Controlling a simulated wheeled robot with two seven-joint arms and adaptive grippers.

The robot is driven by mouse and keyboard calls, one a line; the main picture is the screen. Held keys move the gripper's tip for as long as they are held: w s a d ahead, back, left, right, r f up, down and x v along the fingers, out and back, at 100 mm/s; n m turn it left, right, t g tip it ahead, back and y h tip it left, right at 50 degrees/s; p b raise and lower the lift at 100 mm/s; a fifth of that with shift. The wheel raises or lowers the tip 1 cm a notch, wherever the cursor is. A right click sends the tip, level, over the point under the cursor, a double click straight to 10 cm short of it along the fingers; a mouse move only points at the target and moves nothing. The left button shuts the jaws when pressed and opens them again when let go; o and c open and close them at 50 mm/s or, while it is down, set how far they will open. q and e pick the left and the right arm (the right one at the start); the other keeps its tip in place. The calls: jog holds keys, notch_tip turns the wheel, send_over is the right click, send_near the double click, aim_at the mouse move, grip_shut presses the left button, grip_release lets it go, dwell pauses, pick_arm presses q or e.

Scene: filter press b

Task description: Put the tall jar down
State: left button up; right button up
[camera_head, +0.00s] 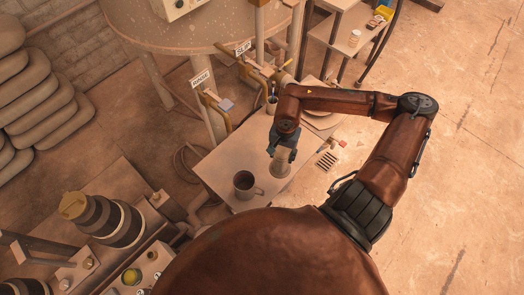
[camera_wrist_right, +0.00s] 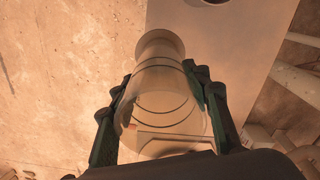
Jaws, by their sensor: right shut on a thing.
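The tall jar (camera_head: 281,164) is pale and see-through, with a flared lower end. My right gripper (camera_head: 283,147) is shut around its upper part from above. In the right wrist view the clear jar (camera_wrist_right: 163,90) sits between the two green-edged fingers (camera_wrist_right: 158,112). The jar is over the small table (camera_head: 220,167), close behind and right of a dark mug (camera_head: 243,186). I cannot tell whether its base touches the tabletop. The gripper hides its top. My left gripper is not in view.
Behind the gripper stand a dark cup (camera_head: 271,104) and a plate (camera_head: 322,119), partly hidden by my arm. A slotted rack (camera_head: 328,161) lies to the right. Pipes and valves tagged SPARE (camera_head: 201,78) and SLURRY (camera_head: 243,48) rise behind. Bare tabletop shows left of the jar.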

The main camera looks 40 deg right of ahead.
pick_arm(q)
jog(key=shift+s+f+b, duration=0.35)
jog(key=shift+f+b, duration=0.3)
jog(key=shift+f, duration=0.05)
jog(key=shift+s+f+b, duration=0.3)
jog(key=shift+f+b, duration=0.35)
pick_arm(e)
jog(key=w+d+f, duration=0.3)
jog(key=w+f, duration=0.9)
jog(key=shift+w+f, duration=0.2)
jog(key=shift+f, duration=0.05)
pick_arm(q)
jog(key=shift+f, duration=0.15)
pick_arm(e)
jog(key=shift+f, duration=0.1)
jog(key=o, duration=1.2)
jog(key=shift+f, duration=0.1)
jog(key=o, duration=0.5)
